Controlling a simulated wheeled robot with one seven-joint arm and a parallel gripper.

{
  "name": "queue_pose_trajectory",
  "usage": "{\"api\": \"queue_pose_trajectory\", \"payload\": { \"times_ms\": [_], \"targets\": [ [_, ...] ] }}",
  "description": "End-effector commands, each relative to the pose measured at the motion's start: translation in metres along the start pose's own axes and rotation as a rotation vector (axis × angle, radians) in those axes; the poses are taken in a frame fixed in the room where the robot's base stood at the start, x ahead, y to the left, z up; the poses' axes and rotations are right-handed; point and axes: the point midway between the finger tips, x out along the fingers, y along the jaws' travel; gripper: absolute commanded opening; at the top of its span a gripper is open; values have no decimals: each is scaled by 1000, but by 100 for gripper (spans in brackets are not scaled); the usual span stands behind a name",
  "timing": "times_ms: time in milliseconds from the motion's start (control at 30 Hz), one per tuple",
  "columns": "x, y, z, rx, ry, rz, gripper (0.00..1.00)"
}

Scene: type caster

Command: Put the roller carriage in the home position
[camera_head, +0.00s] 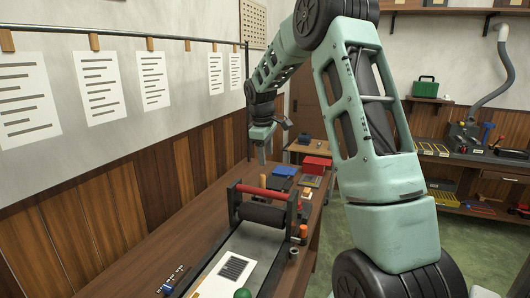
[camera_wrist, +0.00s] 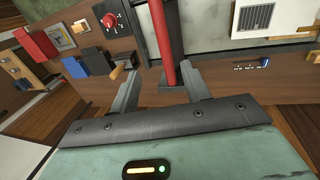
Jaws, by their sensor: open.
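The roller carriage has a black roller (camera_head: 262,214) and a red crossbar (camera_head: 262,191) between dark side frames. It stands across the press bed (camera_head: 215,262) at its far part, beyond a printed sheet (camera_head: 236,268). My gripper (camera_head: 262,150) is open and empty, pointing down above and beyond the carriage in the head view. In the wrist view the red crossbar (camera_wrist: 160,40) runs down the picture between the open fingers of my gripper (camera_wrist: 160,70). The head view shows a gap between fingers and bar. The roller is hard to make out in the wrist view.
A red box (camera_head: 316,164) and a blue box (camera_head: 284,170) stand on the bench beyond the carriage. A red dial (camera_wrist: 109,20) and a wooden-handled tool (camera_wrist: 121,70) lie near my fingers in the wrist view. A green ball (camera_head: 242,293) is at the near end.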

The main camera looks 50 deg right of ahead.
Motion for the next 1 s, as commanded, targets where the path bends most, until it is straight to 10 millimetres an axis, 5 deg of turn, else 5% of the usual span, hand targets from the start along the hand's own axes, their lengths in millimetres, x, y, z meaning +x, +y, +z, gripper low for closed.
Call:
{"api": "queue_pose_trajectory", "payload": {
  "times_ms": [233, 833, 1000],
  "targets": [
    [-21, 0, 0, -1, 1, 0, 47],
    [-22, 0, 0, -1, 0, 0, 47],
    [-25, -35, -20, -27, 22, -16, 47]
  ]
}}
